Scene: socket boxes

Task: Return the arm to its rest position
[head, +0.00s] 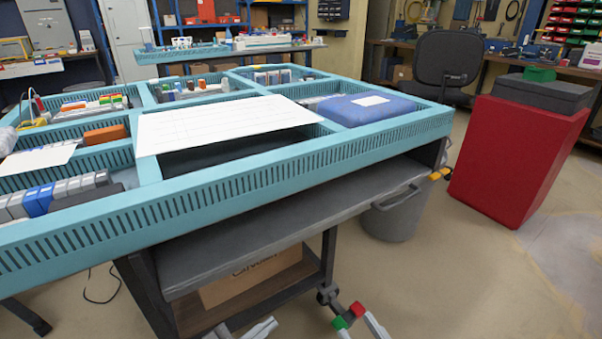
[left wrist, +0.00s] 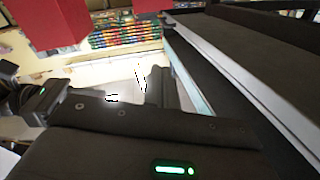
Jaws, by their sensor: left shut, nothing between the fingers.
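My left gripper (head: 242,327) is at the bottom edge of the head view, left of centre. Only pale grey finger parts show, in front of the lower shelf. It is shut and empty, and clear of the table. The left wrist view shows dark arm parts with a green light across its lower half. My right gripper (head: 349,316) is at the bottom edge, further right. Small green and red pieces show close together at its tips. I cannot tell whether these are finger pads or something held. Most of both arms is out of the head view.
A turquoise-framed table (head: 240,178) holds several compartments with small parts, a white sheet (head: 215,122) and a blue case (head: 366,109). A cardboard box (head: 250,281) sits below. A grey bin (head: 395,218), black chair (head: 447,60) and red stand (head: 515,155) are right. Floor between is clear.

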